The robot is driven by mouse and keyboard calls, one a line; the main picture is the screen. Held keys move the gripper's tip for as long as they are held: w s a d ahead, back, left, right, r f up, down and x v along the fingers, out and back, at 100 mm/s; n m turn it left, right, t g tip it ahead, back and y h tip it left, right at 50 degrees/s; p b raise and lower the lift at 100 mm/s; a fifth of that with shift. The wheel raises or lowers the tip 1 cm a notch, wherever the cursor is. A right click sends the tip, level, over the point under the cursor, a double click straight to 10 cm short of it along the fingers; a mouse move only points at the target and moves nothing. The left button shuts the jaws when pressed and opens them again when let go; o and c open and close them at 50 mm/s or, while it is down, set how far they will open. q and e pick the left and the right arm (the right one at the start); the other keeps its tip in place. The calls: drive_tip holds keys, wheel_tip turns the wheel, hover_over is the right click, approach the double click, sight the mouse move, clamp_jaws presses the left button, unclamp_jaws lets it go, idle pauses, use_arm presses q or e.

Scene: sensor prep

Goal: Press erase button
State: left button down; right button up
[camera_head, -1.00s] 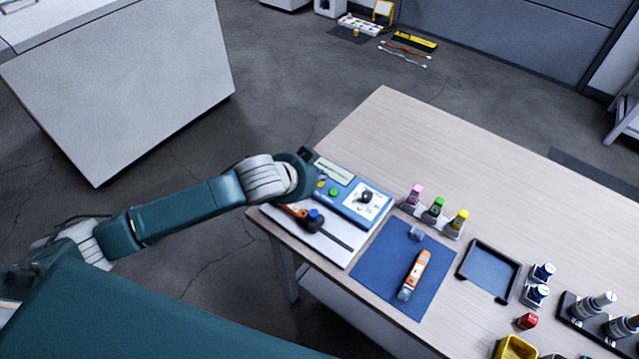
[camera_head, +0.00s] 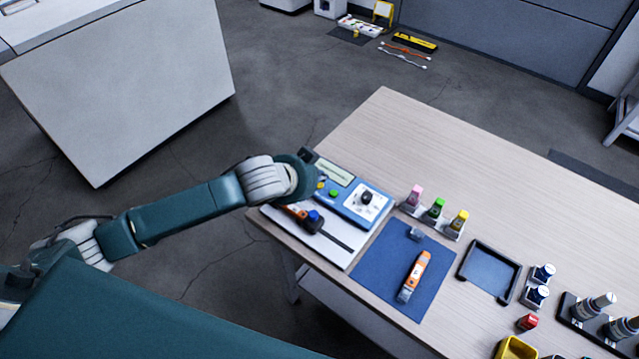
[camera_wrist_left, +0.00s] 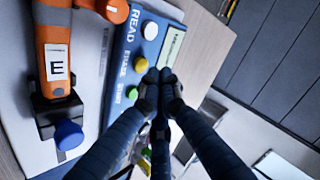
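The blue and white device (camera_head: 352,212) sits on the table's near left corner. In the left wrist view its panel (camera_wrist_left: 122,50) carries a white button (camera_wrist_left: 150,30) by READ, a yellow button (camera_wrist_left: 141,64) by ERASE and a green button (camera_wrist_left: 131,92) by START. The yellow button (camera_head: 320,185) and green button (camera_head: 333,193) also show in the head view. My left gripper (camera_wrist_left: 158,77) has its fingertips together, just beside the yellow button in the picture. I cannot tell whether they touch it. In the head view my wrist hides the fingers. My right gripper is out of view.
An orange sensor marked E (camera_wrist_left: 57,60) lies beside the panel, with a blue knob (camera_wrist_left: 68,134). A blue mat (camera_head: 378,274) holds an orange-and-white sensor (camera_head: 414,276). Several colored bottles (camera_head: 436,208) and a dark tray (camera_head: 463,272) stand to the right.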

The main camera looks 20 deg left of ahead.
sight(319, 187)
use_arm(q)
drive_tip(key=shift+f, duration=0.35)
drive_tip(key=shift+f, duration=0.45)
idle(0.9)
drive_tip(key=shift+r+p, duration=0.8)
drive_tip(key=shift+p, duration=0.35)
wheel_tip(319, 187, up, 5)
drive_tip(key=p, duration=0.5)
drive_tip(key=shift+r+p, duration=0.1)
drive_tip(key=shift+p, duration=0.3)
